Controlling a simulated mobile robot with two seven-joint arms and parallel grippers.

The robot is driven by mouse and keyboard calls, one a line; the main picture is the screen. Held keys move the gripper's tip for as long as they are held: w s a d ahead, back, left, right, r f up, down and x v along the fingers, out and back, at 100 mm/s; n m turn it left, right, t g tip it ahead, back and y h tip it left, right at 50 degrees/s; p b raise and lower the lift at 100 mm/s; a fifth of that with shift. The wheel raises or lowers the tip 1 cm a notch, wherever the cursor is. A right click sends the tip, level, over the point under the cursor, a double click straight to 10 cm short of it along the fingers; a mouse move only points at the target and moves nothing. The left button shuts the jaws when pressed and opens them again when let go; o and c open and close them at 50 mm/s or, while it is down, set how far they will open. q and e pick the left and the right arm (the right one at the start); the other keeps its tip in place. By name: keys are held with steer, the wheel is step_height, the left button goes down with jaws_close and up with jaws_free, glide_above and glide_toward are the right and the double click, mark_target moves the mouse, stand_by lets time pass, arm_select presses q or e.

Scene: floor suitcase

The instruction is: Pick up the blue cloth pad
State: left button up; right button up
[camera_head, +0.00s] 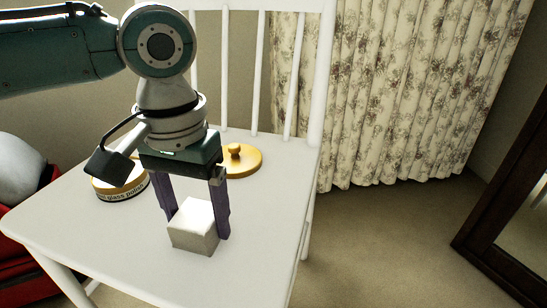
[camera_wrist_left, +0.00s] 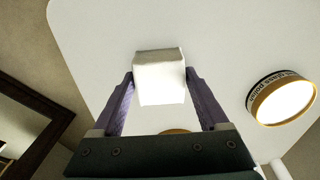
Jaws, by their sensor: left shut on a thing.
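No blue cloth pad shows in either view. My left gripper (camera_head: 197,229) points down over the white chair seat (camera_head: 265,205). Its two purple fingers are shut on a small white block (camera_head: 193,237), one finger on each side. In the left wrist view the white block (camera_wrist_left: 160,82) sits between the fingertips of the left gripper (camera_wrist_left: 160,75). I cannot tell whether the block rests on the seat or is just above it. My right gripper is not in view.
A round tin with a yellow band (camera_head: 120,187) stands on the seat left of the gripper. A yellow disc with a knob (camera_head: 241,162) lies behind it. A red case (camera_head: 25,250) is at the far left, and a dark-framed mirror (camera_head: 500,215) stands at the right.

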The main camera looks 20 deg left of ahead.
mark_target(197, 214)
arm_select(q)
steer(key=c, duration=0.5)
steer(key=shift+r, duration=0.1)
step_height(197, 214, up, 20)
steer(key=p, duration=1.2)
steer(key=o, duration=0.8)
steer(key=c, duration=0.7)
steer(key=shift+o, duration=0.2)
steer(key=shift+d, duration=0.1)
